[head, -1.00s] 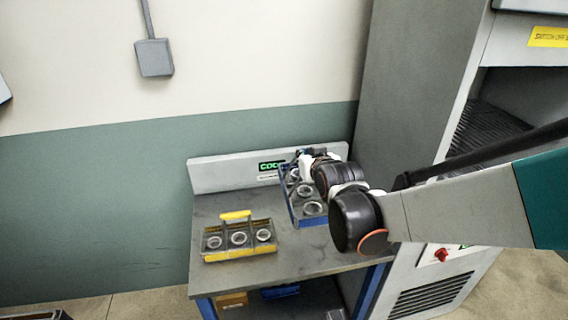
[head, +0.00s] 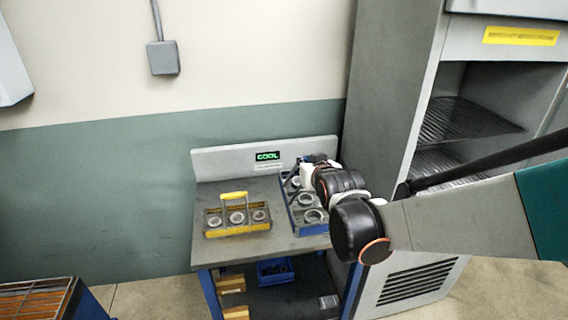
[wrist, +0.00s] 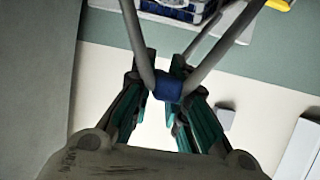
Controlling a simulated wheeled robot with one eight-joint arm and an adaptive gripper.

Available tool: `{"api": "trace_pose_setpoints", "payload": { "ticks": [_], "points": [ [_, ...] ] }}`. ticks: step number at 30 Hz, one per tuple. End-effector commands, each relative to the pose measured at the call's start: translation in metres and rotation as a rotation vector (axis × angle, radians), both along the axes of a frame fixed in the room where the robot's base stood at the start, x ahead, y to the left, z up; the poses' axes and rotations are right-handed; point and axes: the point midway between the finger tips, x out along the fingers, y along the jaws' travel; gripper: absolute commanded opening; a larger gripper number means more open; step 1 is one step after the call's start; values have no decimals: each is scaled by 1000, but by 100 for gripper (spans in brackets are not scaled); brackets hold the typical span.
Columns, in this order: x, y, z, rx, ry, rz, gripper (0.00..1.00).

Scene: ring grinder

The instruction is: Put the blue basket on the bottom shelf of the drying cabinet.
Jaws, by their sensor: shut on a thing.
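The blue basket (head: 313,229) is at the right side of the grey worktable (head: 222,257), with round rings inside; my arm hides part of it. My gripper (head: 308,168) is at its handle, and its fingertips are largely hidden in the head view. In the wrist view, my gripper (wrist: 168,88) is shut on the blue handle grip (wrist: 168,87), with the two grey handle bars spreading from it. I cannot tell whether the basket touches the tabletop. The drying cabinet (head: 392,100) stands open at the right, with wire shelves (head: 462,120) inside; my arm covers its lower part.
A yellow basket (head: 237,228) with rings stands left of the blue one. A green-lettered sign (head: 267,156) is on the table's backboard. Boxes lie on the table's lower level. An orange-topped unit (head: 38,300) is at bottom left. My arm crosses before the cabinet.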

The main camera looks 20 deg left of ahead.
Motion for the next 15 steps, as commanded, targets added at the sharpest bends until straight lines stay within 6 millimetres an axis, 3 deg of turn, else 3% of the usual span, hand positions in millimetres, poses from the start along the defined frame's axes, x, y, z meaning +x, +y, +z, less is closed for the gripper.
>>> {"api": "trace_pose_setpoints", "payload": {
  "ticks": [1, 8, 15],
  "points": [
    [-14, 7, 1, 1, -1, 16, 0],
    [-12, -10, -6, 0, -1, -19, 0],
    [-7, -44, -20, -2, -2, -89, 0]
  ]
}}
